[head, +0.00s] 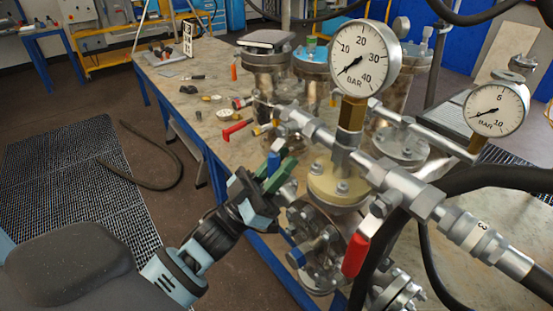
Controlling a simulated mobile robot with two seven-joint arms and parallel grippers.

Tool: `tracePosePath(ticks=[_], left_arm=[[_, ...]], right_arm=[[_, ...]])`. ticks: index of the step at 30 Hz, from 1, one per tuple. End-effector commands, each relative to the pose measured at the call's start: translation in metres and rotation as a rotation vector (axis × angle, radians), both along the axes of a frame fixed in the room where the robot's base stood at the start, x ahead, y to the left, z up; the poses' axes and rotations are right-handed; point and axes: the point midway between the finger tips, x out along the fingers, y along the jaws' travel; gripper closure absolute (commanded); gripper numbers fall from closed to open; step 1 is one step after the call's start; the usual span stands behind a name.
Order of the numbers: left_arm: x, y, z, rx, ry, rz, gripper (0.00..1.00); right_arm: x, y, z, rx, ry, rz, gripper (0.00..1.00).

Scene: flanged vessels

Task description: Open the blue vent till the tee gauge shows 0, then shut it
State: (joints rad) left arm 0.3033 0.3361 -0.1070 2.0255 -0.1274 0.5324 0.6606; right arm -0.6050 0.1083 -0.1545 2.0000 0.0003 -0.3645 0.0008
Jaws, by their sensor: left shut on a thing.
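My left gripper (276,177) reaches in from the lower left. Its green fingertips are shut on the blue vent handle (273,163), which is mostly hidden by them. The handle sits at the left end of the metal pipework. The tee gauge (364,58), marked in BAR up to 40, stands on a brass stem over the tee fitting (345,137). Its needle points down and left, at or close to 0. My right gripper is not in view.
A second gauge (495,108), marked to 10 BAR, stands at the right with its needle low on the left. A red lever (356,254) hangs below the pipe. Black hoses cross the right side. Flanged vessels stand behind, and small parts lie on the workbench (190,112).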

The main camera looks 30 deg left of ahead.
Motion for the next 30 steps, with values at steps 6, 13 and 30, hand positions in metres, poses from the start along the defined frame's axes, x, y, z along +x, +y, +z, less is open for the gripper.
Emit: tracePosePath(ticks=[6,13,30], left_arm=[[-0.0006,-0.0012,0.0007,-0.014,0.003,-0.002,1.00],[-0.0008,-0.0013,0.0006,-0.014,0.003,-0.004,1.00],[-0.0030,0.0012,-0.0045,-0.011,0.006,-0.001,0.57]], right_arm=[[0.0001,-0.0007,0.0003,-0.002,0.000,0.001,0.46],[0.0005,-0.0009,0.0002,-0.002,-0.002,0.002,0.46],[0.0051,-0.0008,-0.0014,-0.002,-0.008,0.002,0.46]])
